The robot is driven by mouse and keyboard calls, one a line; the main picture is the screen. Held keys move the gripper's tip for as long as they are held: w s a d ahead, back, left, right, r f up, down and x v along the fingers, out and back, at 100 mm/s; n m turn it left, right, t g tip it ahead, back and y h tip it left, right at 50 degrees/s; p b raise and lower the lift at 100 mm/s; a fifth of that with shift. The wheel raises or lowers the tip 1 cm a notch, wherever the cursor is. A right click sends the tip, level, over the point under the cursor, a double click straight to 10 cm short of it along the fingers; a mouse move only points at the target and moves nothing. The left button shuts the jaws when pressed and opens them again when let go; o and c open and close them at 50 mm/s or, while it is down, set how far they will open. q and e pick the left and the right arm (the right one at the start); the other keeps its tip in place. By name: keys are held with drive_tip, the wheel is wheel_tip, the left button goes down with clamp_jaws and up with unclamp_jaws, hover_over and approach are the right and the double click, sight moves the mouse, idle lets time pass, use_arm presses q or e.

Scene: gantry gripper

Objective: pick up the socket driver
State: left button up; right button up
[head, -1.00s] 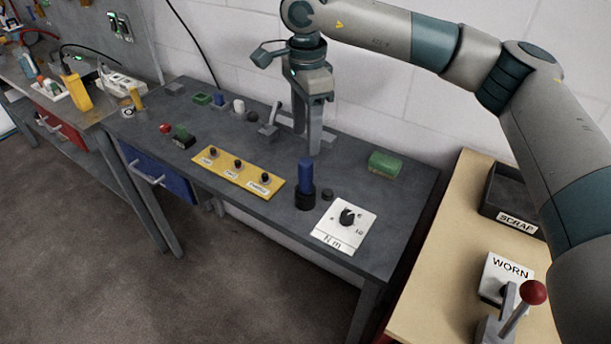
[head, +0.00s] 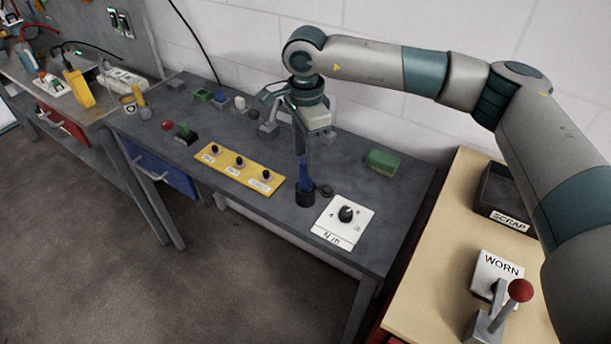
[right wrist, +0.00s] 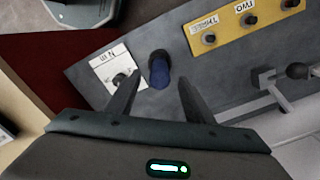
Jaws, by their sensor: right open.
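The socket driver, as I take it, is the upright blue handle (head: 305,178) standing in a dark round base (head: 305,198) on the grey bench. Its blue top shows in the right wrist view (right wrist: 159,72), in line with the gap between the fingers. My right gripper (head: 301,152) is open and empty, pointing down over the blue handle; its fingers overlap the handle's top in the head view. It also shows in the right wrist view (right wrist: 160,80), with one finger on each side of the handle. I cannot tell whether they touch. My left gripper is not in view.
A white dial plate (head: 343,222) lies close right of the handle, and a yellow panel (head: 239,168) with black knobs lies left. A small dark knob (head: 326,191) is beside it. A green block (head: 383,162) sits farther right. A scrap bin (head: 507,195) stands on the wooden table.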

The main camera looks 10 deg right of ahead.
sight(306, 180)
drive_tip(key=shift+s+f+p, duration=0.1)
drive_tip(key=shift+f+p, duration=0.95)
drive_tip(key=shift+f, duration=0.95)
clamp_jaws()
